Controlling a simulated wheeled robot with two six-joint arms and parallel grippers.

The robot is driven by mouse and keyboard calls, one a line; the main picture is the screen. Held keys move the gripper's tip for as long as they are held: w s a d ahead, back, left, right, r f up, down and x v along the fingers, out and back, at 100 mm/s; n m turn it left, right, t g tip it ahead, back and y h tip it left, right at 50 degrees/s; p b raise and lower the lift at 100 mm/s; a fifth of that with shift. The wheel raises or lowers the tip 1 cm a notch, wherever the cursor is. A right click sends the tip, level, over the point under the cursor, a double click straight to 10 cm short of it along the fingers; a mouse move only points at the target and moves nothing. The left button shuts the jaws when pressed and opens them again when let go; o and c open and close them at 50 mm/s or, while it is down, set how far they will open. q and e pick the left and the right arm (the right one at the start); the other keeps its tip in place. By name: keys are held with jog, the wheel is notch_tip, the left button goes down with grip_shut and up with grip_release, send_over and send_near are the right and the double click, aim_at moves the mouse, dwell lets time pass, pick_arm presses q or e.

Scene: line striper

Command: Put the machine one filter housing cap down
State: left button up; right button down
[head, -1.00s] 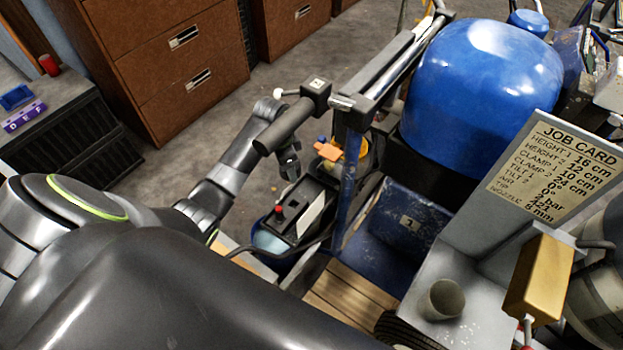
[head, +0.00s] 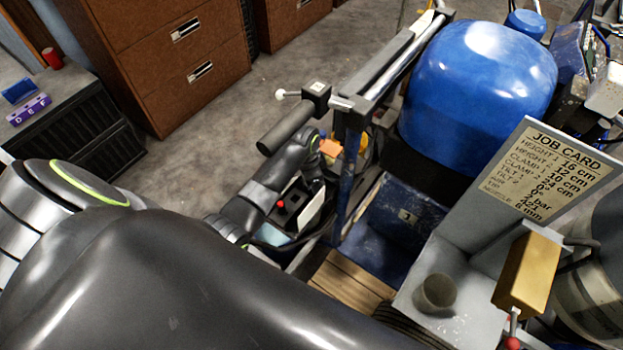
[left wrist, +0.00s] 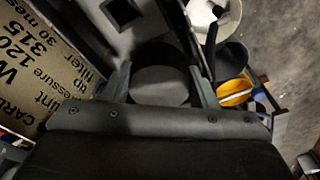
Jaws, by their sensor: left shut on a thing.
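The filter housing cap (left wrist: 160,87) is a dark round piece in the left wrist view. My left gripper (left wrist: 163,78) is shut on it, with one finger on each side. In the head view my left arm reaches under the black handlebar grip, and the gripper and cap are hidden there. Machine one (head: 408,215) is a blue frame with a "1" plate, right of my arm. I cannot tell whether the cap touches anything beneath it. My right gripper is not in view.
A black handlebar grip (head: 287,127) stands close above my left forearm. A yellow item (left wrist: 235,92) lies near the gripper. Open floor is behind.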

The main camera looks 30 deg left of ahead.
pick_arm(q)
jog(key=o, duration=0.7)
jog(key=shift+f, duration=0.1)
jog(key=shift+o, duration=0.2)
jog(key=shift+s+a+r+b, duration=0.1)
jog(key=shift+r, duration=1.2)
jog(key=shift+s+a+r+b, duration=0.1)
jog(key=shift+s+r+b, duration=0.05)
jog(key=shift+r, duration=1.1)
jog(key=shift+s+a+r+b, duration=0.1)
jog(key=shift+r, duration=1.2)
